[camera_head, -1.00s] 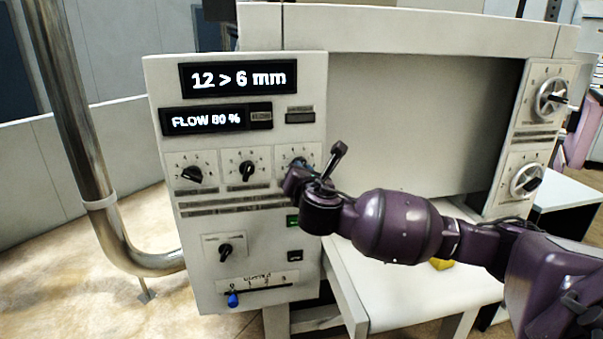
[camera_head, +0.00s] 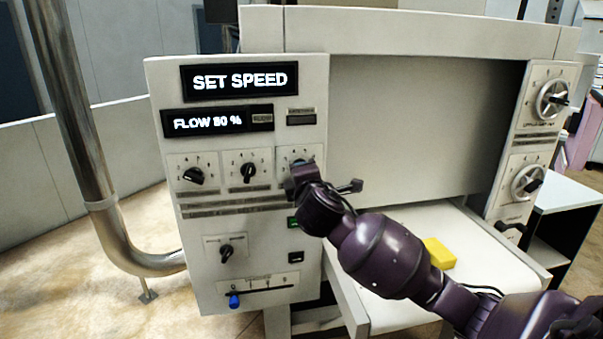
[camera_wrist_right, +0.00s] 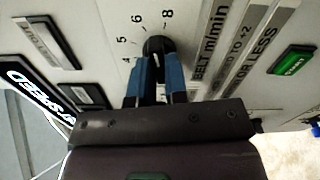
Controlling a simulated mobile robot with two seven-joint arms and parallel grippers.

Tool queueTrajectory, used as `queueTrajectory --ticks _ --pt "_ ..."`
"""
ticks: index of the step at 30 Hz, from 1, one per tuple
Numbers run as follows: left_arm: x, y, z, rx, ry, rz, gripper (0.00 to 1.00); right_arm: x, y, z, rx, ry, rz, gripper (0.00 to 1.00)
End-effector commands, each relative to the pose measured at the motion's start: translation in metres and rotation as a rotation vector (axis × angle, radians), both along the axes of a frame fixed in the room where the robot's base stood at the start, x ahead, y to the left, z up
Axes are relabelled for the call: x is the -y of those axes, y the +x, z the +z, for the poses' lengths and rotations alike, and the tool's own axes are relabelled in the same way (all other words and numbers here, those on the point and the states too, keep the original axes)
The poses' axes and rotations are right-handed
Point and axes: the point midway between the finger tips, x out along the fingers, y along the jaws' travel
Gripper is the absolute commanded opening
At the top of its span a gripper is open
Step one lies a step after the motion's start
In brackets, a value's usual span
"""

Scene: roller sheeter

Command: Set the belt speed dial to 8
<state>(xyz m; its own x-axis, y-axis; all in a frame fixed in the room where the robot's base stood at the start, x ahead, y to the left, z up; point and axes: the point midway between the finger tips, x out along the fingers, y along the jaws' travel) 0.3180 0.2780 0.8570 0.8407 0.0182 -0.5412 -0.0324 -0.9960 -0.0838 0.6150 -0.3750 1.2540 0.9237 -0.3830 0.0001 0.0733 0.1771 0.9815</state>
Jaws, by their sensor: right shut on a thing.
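The belt speed dial is a black knob (camera_wrist_right: 157,45) on the grey control panel (camera_head: 238,290). In the right wrist view it sits beside the printed "BELT m/min" label, with scale numbers 4, 5, 6 and 8 showing. My right gripper (camera_wrist_right: 160,76) has its blue fingers closed around the knob. In the head view the gripper (camera_head: 299,174) covers most of this dial, the rightmost of the upper row. The knob's pointer is hidden, so its setting cannot be read. The upper display (camera_head: 240,81) reads "SET SPEED". My left gripper is out of view.
Two other black dials (camera_head: 193,176) (camera_head: 248,172) stand left of the belt dial. A lower display (camera_head: 217,120) reads "FLOW 80 %". A green button (camera_head: 293,222) and a blue slider knob (camera_head: 234,301) are below. A yellow block (camera_head: 439,253) lies on the white belt (camera_head: 480,240).

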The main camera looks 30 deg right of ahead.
Motion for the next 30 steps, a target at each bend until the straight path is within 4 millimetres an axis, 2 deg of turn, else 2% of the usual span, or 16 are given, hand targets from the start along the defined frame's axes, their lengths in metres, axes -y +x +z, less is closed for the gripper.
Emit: queueTrajectory --ticks 13,30 --pt "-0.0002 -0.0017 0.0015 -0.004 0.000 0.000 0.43 0.0003 -0.0002 0.0002 0.115 0.280 -0.002 0.00" --pt "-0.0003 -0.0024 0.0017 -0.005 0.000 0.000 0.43 0.0003 -0.0001 0.0003 0.145 0.355 -0.001 0.00"
